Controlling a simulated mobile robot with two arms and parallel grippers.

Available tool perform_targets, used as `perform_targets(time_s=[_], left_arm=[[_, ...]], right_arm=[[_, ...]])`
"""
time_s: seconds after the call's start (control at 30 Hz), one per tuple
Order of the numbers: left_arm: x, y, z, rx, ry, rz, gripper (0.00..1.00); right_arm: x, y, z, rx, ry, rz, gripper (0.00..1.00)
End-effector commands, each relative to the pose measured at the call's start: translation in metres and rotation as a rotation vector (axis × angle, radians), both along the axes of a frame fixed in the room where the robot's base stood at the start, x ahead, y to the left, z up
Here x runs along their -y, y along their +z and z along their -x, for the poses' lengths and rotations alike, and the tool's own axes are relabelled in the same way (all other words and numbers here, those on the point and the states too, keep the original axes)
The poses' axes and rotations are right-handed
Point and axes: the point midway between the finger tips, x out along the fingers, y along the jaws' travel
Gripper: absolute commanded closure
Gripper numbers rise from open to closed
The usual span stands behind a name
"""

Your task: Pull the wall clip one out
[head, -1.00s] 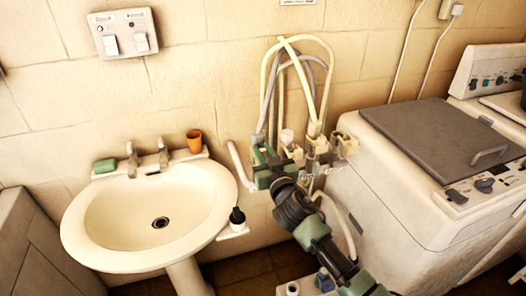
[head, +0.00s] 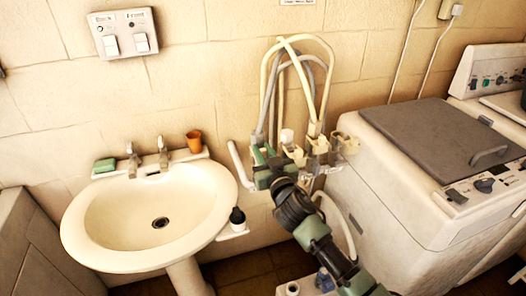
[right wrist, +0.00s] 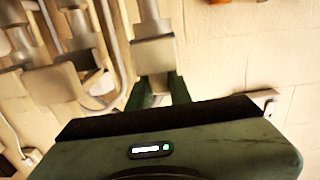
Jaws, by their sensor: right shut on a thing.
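A row of cream wall clips (head: 297,154) with hose ends stands on the wall between the basin and the washing machine. My right gripper (head: 263,157) is at the left end of this row, its green fingers pointing at the wall. In the right wrist view my right gripper (right wrist: 158,88) is shut on a small cream clip (right wrist: 153,52), with a pale hose end above it. The clip's lower part is hidden between the fingers. I cannot tell whether it has shifted from the wall. My left gripper is not in view.
Cream and grey hoses (head: 329,82) loop above the clips. A washbasin (head: 85,228) with taps and an orange cup (head: 194,141) is at left. A dark bottle (head: 237,217) stands beside its rim. A washing machine (head: 400,200) closes the right side.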

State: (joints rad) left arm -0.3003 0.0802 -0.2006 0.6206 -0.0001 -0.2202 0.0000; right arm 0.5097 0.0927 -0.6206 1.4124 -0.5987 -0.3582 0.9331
Motion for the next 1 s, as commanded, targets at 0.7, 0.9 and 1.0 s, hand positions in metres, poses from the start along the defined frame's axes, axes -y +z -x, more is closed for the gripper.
perform_targets(time_s=[0.7,0.9,1.0], left_arm=[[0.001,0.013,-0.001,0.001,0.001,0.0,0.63],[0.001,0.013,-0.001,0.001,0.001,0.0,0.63],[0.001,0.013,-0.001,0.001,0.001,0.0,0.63]], right_arm=[[0.012,-0.002,0.039,-0.002,0.0,0.001,1.0],[0.012,-0.001,0.038,-0.001,0.0,0.0,0.58],[0.012,-0.001,0.038,-0.001,0.0,0.0,0.58]])
